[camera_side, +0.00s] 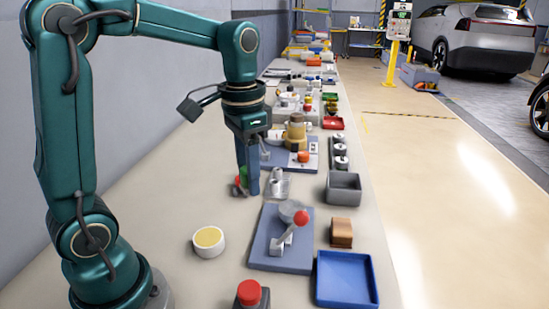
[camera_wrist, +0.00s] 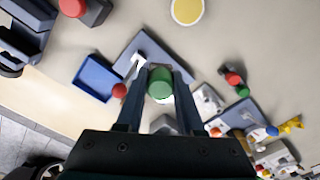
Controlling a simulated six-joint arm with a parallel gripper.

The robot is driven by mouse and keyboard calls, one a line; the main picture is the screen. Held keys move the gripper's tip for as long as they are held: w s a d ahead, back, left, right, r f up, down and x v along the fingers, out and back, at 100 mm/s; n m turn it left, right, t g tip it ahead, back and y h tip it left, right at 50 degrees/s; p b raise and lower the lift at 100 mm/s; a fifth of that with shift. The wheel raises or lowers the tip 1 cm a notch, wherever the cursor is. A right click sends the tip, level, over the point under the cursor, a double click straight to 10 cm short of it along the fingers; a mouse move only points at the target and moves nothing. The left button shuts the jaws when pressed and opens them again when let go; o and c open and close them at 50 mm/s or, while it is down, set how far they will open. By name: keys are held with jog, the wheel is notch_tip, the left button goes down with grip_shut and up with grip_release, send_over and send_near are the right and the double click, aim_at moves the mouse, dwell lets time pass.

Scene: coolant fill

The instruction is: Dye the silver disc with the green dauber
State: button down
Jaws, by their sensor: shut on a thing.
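My gripper (camera_side: 248,188) points down at the left of the blue-grey fixture plate. In the wrist view its fingers (camera_wrist: 161,80) are shut on the green dauber (camera_wrist: 160,84), whose round green top shows between them. The silver disc (camera_side: 292,209) lies on the fixture, to the right of my gripper in the side view. In the wrist view it is mostly hidden behind the dauber, with only a pale rim showing. The fixture (camera_side: 265,250) also carries a clamp lever with a red ball (camera_side: 301,218). Whether the dauber touches anything below cannot be seen.
A white round dish with a yellow top (camera_side: 208,240) stands at the left. A red button (camera_side: 249,293), a blue tray (camera_side: 345,280), a brown block (camera_side: 341,233) and a grey bin (camera_side: 343,188) surround the fixture. A red-topped item (camera_wrist: 233,79) stands nearby.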

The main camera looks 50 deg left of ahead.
send_near(208, 237)
jog(key=shift+n, duration=0.7)
jog(key=shift+w+f, duration=0.15)
jog(key=shift+f, duration=2.65)
jog(key=shift+f, duration=0.6)
jog(key=shift+r, duration=0.1)
notch_tip(208, 237, up, 7)
dwell(0.5)
